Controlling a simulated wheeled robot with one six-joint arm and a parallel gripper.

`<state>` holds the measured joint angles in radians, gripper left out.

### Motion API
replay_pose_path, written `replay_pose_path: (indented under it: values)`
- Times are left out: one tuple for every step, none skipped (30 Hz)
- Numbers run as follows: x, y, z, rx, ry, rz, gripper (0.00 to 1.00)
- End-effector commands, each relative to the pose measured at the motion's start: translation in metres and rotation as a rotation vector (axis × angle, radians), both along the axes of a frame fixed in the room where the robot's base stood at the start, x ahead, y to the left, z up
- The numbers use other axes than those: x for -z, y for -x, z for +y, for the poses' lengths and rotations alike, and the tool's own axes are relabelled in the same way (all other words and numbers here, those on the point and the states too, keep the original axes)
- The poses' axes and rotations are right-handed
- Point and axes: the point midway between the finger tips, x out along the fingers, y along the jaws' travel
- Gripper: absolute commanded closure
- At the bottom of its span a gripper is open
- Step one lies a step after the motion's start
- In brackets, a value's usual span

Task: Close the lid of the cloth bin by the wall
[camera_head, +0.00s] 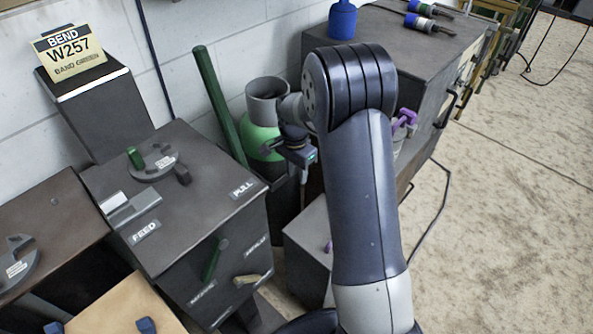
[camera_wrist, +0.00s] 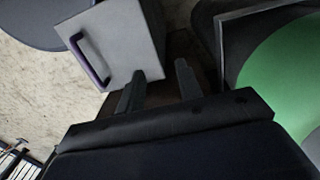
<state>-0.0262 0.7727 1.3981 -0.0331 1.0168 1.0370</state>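A grey box with a purple handle (camera_wrist: 90,60) is at the upper left in the wrist view. In the head view a low grey box (camera_head: 308,240) stands on the floor left of my arm, with a bit of purple at its right side. It may be the cloth bin; no label shows, and I cannot tell whether its lid is open. My gripper (camera_wrist: 158,80) is open and empty, its left fingertip close to the box's lower edge in the picture. Contact cannot be told. In the head view my arm hides part of the box.
A green cylinder (camera_head: 258,140) with a grey collar stands by the wall, close to my wrist. A dark machine (camera_head: 200,190) with FEED and PULL labels is on the left. A dark cabinet (camera_head: 425,45) stands behind my arm. Open floor (camera_head: 510,220) lies right.

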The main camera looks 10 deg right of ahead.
Motion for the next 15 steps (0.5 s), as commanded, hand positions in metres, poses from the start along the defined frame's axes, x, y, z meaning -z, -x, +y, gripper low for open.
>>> replay_pose_path:
  values:
    - [0.0,0.0,0.0,0.0,0.0,0.0,0.66]
    - [0.0,0.0,0.0,0.0,0.0,0.0,0.66]
    - [0.0,0.0,0.0,0.0,0.0,0.0,0.66]
    - [-0.001,0.0,0.0,0.0,0.0,0.0,0.66]
    - [-0.002,0.0,0.0,0.0,-0.001,-0.001,0.66]
    - [-0.005,-0.001,0.0,0.0,0.0,-0.002,0.66]
    - [-0.008,-0.001,0.0,0.0,0.001,-0.003,0.66]
    - [-0.012,-0.001,0.0,0.0,0.0,-0.004,0.66]
    - [-0.019,-0.002,0.001,0.0,0.0,-0.004,0.66]
    - [-0.024,-0.002,0.001,0.0,0.0,-0.004,0.66]
    - [-0.03,-0.002,0.001,0.0,0.0,-0.005,0.66]
    - [-0.039,-0.002,0.001,0.0,-0.001,-0.004,0.66]
    - [-0.045,-0.003,0.001,0.0,-0.001,-0.004,0.66]
    - [-0.051,-0.003,0.002,0.0,-0.001,-0.004,0.66]
    - [-0.06,-0.004,0.002,0.0,0.0,-0.006,0.66]
